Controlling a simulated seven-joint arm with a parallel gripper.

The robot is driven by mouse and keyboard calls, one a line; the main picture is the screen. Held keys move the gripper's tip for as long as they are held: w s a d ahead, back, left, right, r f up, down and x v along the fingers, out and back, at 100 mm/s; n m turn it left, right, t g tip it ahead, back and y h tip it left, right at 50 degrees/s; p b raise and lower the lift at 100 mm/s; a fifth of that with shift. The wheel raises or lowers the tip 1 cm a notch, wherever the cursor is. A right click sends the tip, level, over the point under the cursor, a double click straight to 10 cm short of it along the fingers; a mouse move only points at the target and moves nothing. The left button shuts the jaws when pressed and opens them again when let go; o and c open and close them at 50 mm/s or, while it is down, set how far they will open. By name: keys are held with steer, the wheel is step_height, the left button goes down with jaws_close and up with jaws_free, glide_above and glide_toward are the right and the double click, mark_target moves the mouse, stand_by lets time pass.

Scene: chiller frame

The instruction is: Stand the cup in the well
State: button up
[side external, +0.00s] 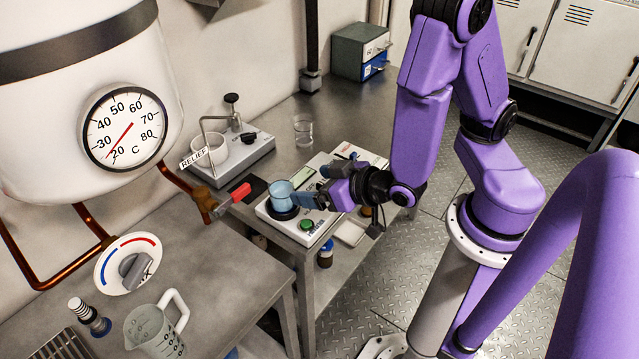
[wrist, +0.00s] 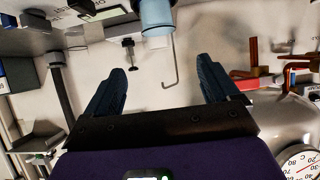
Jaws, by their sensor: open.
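The light blue cup (side external: 282,195) stands upright at the dark round well (side external: 284,213) on the near left end of the white device (side external: 310,235) in the side view. Its base meets the dark ring; I cannot tell how deep it sits. In the wrist view the cup (wrist: 157,17) shows at the top edge, beyond the fingertips and between their lines. My gripper (side external: 310,190) is open and empty, just right of the cup in the side view. Both spread fingers show in the wrist view (wrist: 161,67), with a gap between them and the cup.
A grey unit with a white bowl and bent rod (side external: 243,155) stands behind left. A red-handled valve (side external: 232,198) juts close to the cup's left. A clear glass (side external: 303,130) stands behind. A jug (side external: 157,330) is on the near bench.

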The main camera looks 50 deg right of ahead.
steer(key=s+a+r+n+g+y, duration=0.4)
steer(key=s+a+n+g+y, duration=0.15)
steer(key=s+a+g, duration=0.55)
steer(key=s+d+r+n+h, duration=0.2)
steer(key=d+r+n, duration=0.1)
steer(key=d, duration=0.4)
steer(key=s+d+r+n+g+h, duration=0.1)
steer(key=s+d+r+n+h, duration=0.1)
steer(key=d, duration=0.6)
steer(key=shift+r+n+h, duration=0.55)
steer(key=shift+r+n, duration=0.1)
steer(key=shift+n, duration=0.4)
steer(key=shift+d, duration=0.1)
